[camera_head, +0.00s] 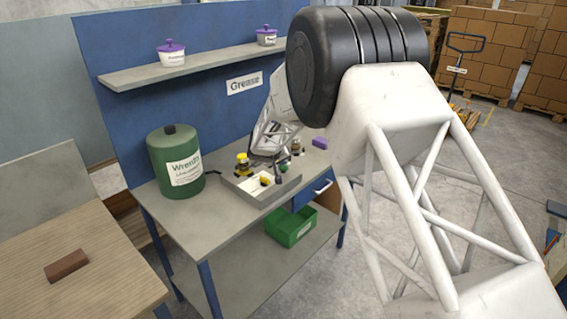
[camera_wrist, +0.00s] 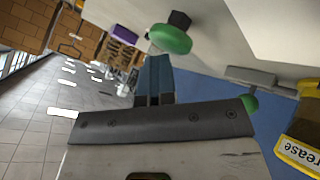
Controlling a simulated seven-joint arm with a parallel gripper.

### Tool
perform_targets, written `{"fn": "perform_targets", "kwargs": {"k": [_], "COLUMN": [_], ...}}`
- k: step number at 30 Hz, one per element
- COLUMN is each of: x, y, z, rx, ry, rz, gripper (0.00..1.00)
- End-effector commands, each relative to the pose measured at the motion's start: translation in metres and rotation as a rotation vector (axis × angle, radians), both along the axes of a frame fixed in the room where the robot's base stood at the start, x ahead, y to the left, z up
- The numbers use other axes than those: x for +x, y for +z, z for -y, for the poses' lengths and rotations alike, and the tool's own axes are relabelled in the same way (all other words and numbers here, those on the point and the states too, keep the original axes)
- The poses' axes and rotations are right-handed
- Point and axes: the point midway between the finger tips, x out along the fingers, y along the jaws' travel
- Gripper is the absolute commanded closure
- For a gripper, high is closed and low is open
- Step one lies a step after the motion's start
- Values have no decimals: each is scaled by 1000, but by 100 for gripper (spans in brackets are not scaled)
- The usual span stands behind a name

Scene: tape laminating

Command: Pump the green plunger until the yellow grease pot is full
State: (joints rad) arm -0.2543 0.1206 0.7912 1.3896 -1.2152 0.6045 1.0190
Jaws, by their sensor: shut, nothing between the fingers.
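In the wrist view my gripper (camera_wrist: 157,62) is shut and empty, its narrow fingertips just below a round green knob (camera_wrist: 170,39); I cannot tell whether they touch it. A second green disc (camera_wrist: 250,103) shows partly behind the gripper's plate. I cannot tell which of the two is the plunger. A yellow pot (camera_wrist: 300,145) with a label ending "rease" is cut off at the right edge; its fill level is hidden. In the head view my arm reaches over the bench and hides the fingertips. A yellow-topped item (camera_head: 242,160) stands near the tray (camera_head: 262,197).
A large green drum (camera_head: 160,150) stands on the bench left of the tray. A purple block (camera_head: 320,143) lies at the bench's right end. Purple-lidded pots (camera_head: 171,54) stand on the shelf (camera_head: 190,68). A green bin (camera_head: 291,228) sits below.

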Motion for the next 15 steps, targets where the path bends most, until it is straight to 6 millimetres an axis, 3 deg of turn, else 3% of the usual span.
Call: {"fn": "perform_targets", "kwargs": {"k": [15], "x": [-1], "y": [15], "z": [0], "rx": [-1], "ry": [0], "rz": [-1], "gripper": [100]}}
